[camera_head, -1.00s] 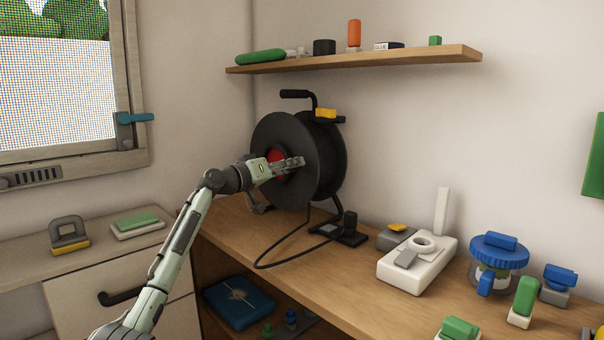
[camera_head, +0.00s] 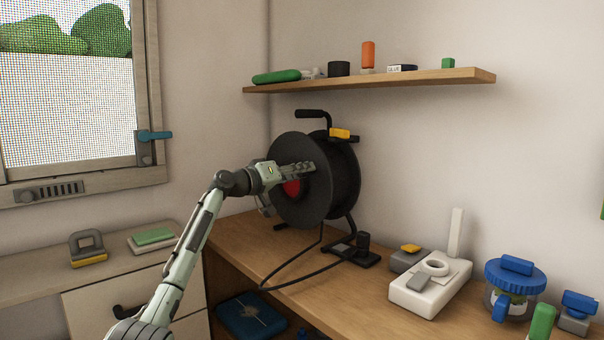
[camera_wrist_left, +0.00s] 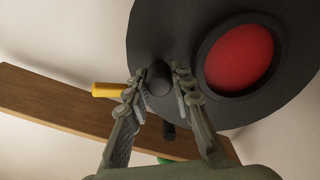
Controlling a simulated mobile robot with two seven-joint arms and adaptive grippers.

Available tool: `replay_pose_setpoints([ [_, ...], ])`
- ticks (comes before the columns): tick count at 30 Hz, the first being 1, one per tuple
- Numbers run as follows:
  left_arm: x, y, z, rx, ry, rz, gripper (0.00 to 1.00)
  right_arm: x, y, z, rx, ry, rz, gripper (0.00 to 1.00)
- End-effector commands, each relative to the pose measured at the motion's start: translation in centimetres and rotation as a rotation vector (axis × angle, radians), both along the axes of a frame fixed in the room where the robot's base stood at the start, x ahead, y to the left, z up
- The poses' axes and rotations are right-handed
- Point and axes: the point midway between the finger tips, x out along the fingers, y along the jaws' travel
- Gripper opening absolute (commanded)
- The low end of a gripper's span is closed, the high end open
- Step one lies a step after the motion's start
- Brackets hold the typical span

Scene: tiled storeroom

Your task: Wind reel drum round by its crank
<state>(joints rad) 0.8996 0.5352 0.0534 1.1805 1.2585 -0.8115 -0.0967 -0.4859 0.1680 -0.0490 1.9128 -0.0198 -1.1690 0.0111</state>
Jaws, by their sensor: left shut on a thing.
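The black reel drum (camera_head: 343,190) stands upright in its frame on the wooden bench, with a red hub (camera_head: 292,188) in its face. The hub also shows in the wrist view (camera_wrist_left: 240,57). My left gripper (camera_head: 312,168) is in front of the drum face, above and right of the hub. In the wrist view its fingers are shut on the dark crank knob (camera_wrist_left: 158,78), beside the hub. In the head view the gripper hides the knob. The frame has a black top handle (camera_head: 312,114) and a yellow part (camera_head: 340,133). My right gripper is out of view.
A shelf (camera_head: 420,80) with small items runs above the reel. A black cable (camera_head: 285,268) loops on the bench in front of it. A white block device (camera_head: 430,290) and a blue-lidded jar (camera_head: 515,275) stand to the right. A window (camera_head: 68,110) is at left.

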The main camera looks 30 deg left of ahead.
Motion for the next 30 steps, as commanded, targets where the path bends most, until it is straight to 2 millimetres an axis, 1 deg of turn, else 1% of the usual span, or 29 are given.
replay_pose_setpoints([
  [1,0.0,0.3,0.4,0.002,-0.008,0.008,0.0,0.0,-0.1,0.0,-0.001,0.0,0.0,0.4],
  [4,0.0,0.3,0.4,0.002,-0.008,0.008,0.0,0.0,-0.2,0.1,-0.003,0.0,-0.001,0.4],
  [5,0.0,0.3,0.4,0.002,-0.008,0.008,0.24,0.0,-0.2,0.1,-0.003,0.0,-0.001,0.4],
  [9,0.0,0.3,0.3,0.001,-0.006,0.006,0.42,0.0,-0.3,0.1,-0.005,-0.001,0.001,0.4],
  [10,0.0,0.2,0.3,0.001,-0.006,0.005,0.43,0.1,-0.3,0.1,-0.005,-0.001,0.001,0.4],
  [17,0.0,0.1,0.1,0.0,-0.002,0.003,0.43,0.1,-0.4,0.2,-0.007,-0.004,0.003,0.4],
  [20,-0.3,0.2,0.1,0.0,-0.002,0.003,0.43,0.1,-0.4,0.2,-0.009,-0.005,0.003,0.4],
  [23,-1.4,0.6,-0.1,0.003,-0.001,0.003,0.43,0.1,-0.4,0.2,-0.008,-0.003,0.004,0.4],
  [26,-3.2,1.3,0.0,0.004,-0.002,0.004,0.43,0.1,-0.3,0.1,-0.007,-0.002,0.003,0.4],
  [30,-6.1,2.3,-0.1,0.004,0.0,0.004,0.43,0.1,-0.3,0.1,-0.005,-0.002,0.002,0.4],
])
